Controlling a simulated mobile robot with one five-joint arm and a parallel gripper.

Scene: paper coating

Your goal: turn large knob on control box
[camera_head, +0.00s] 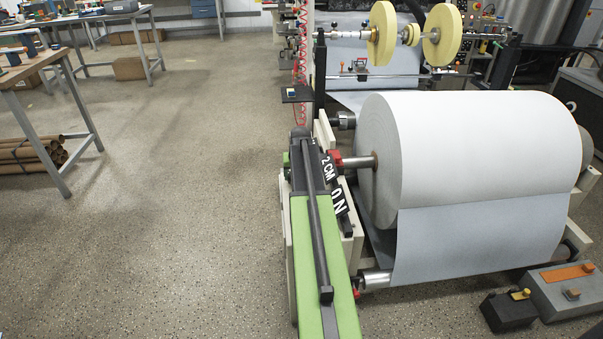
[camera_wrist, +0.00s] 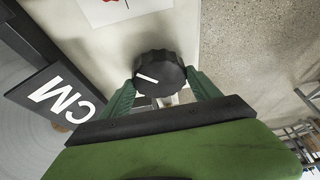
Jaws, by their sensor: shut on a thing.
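The large knob (camera_wrist: 164,66) is black, round and ribbed, with a white pointer line that points left and slightly up in the wrist view. It is mounted on the pale face of the control box (camera_wrist: 113,47). My gripper (camera_wrist: 162,84) has green fingers, one on each side of the knob, and is shut on it. The knob's lower edge and its base are partly hidden by the fingers and the gripper body. In the head view I cannot make out the knob or my fingertips.
A white label with a red mark (camera_wrist: 110,5) lies above the knob. A black plate lettered CM (camera_wrist: 58,100) is at the left. In the head view, a large paper roll (camera_head: 480,150) stands to the right. Open speckled floor (camera_head: 190,200) lies to the left, with workbenches (camera_head: 40,72) beyond.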

